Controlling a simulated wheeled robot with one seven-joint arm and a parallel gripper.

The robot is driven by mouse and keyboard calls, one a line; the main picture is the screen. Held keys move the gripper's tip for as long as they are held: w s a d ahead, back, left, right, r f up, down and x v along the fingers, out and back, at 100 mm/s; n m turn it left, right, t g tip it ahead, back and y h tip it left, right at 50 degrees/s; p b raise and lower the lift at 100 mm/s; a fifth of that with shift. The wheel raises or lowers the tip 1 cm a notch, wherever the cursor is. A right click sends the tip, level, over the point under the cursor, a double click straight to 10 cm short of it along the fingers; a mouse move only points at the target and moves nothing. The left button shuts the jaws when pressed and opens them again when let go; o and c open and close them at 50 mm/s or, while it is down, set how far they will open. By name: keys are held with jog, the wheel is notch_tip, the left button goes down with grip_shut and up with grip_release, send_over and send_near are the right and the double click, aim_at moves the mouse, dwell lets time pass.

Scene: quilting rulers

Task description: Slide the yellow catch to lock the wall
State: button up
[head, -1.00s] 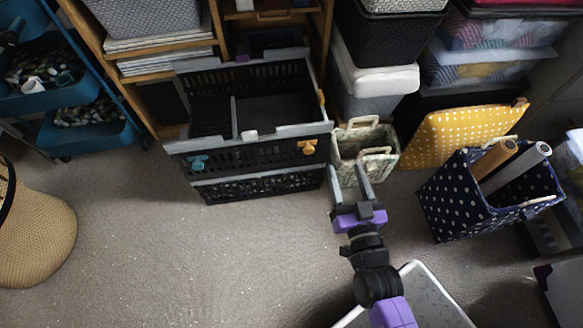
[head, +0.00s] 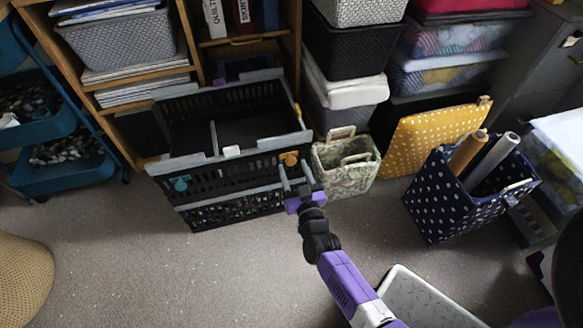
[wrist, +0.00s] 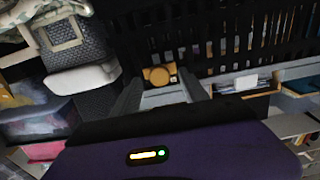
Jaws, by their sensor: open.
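The yellow catch (head: 289,158) sits on the right part of the front wall of a black and grey crate (head: 240,185). In the wrist view the yellow catch (wrist: 160,75) shows between my fingertips, a little beyond them. My gripper (head: 293,172) is open and empty, with its fingers just in front of the catch; I cannot tell whether they touch it. A teal catch (head: 181,183) sits on the left part of the same wall. The wall stands upright. The catch's latch edge is too small to make out.
A patterned fabric basket (head: 345,168) stands close to the right of the crate. A navy dotted bin (head: 455,200) with rolls stands further right. A shelf (head: 185,65) is behind the crate.

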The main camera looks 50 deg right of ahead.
jog(key=shift+x, duration=1)
jog(key=shift+c, duration=0.2)
grip_shut()
dwell(0.6)
